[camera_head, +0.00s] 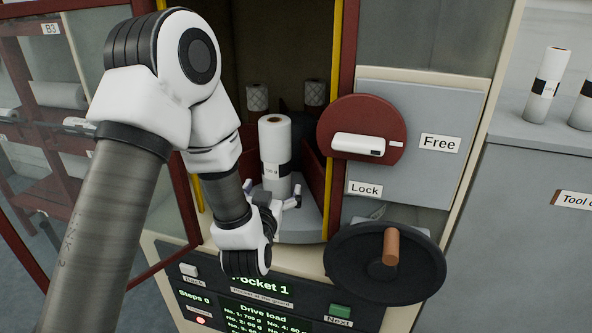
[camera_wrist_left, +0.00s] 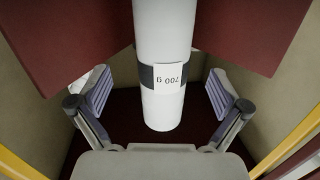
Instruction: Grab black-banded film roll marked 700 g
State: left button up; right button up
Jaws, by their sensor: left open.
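A white film roll (camera_head: 275,140) with a black band stands upright in the open pocket of the cabinet in the head view. In the left wrist view the roll (camera_wrist_left: 163,115) carries a label reading 700 g, upside down there, on its black band. My left gripper (camera_head: 272,196) reaches into the pocket from the front, low by the roll. In the wrist view the fingers of my left gripper (camera_wrist_left: 161,98) are spread, one on each side of the roll, with gaps to it. My right gripper is not in view.
Dark red partitions (camera_wrist_left: 255,35) flank the roll closely. Two patterned rolls (camera_head: 257,97) stand farther back. A black handwheel (camera_head: 350,262) and a lock panel (camera_head: 405,170) are right of the opening. More black-banded rolls (camera_head: 543,86) stand on a grey cabinet (camera_head: 520,125) at right.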

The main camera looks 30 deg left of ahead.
aim_at(276, 160)
pick_arm(q)
notch_tip(276, 160, up, 3)
jog(key=shift+s+a+r+n+t+y+b, duration=0.2)
jog(key=shift+n+t+y+b, duration=0.1)
jog(key=shift+t+y+b, duration=0.15)
jog(key=x, duration=0.5)
jog(key=f+x, duration=0.1)
jog(key=x, duration=0.1)
jog(key=shift+w+p, duration=0.3)
jog(key=shift+s, duration=0.1)
jog(key=c, duration=1.7)
jog(key=shift+c, duration=0.8)
jog(key=shift+r, duration=0.15)
